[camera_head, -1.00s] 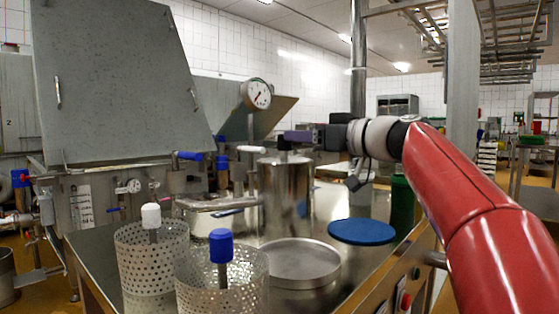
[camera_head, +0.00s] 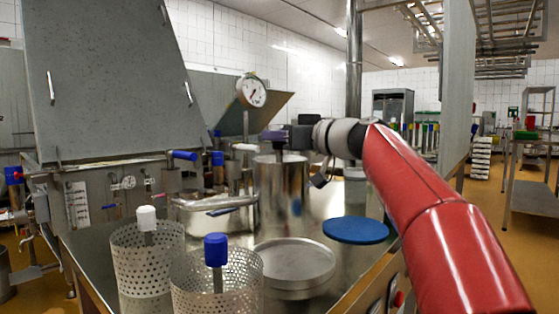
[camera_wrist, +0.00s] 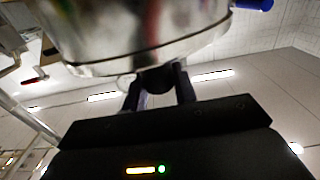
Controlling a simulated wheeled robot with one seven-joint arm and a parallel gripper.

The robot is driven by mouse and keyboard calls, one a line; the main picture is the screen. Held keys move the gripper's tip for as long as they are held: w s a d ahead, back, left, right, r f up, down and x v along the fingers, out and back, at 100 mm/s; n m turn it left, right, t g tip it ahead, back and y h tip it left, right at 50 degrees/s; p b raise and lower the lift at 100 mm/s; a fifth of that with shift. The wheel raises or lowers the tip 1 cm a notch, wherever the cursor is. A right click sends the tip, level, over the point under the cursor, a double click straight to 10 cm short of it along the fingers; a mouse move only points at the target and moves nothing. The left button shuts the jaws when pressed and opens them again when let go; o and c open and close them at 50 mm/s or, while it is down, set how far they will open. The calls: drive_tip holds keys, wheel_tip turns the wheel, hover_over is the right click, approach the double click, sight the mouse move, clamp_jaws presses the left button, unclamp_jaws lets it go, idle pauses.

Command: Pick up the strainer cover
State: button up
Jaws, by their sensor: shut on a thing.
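A tall shiny steel cylinder (camera_head: 281,195), which looks like the strainer cover, stands upright on or just above the metal table. I cannot tell whether its base touches the table. My gripper (camera_head: 277,139) is at its top, shut on a small dark knob there. In the wrist view my gripper (camera_wrist: 160,84) closes on the dark knob, and the cylinder's blurred, curved metal (camera_wrist: 130,30) fills the top of the picture. Two perforated strainers stand in front, one with a white-topped handle (camera_head: 147,252) and one with a blue-topped handle (camera_head: 217,285).
A round shallow metal dish (camera_head: 293,262) and a flat blue disc (camera_head: 356,230) lie on the table (camera_head: 335,205), right of the strainers. A pressure gauge (camera_head: 252,92) and pipes with blue valve handles (camera_head: 183,155) stand behind. A large grey panel (camera_head: 110,80) rises at the left.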

clamp_jaws()
drive_tip(key=shift+r, duration=0.2)
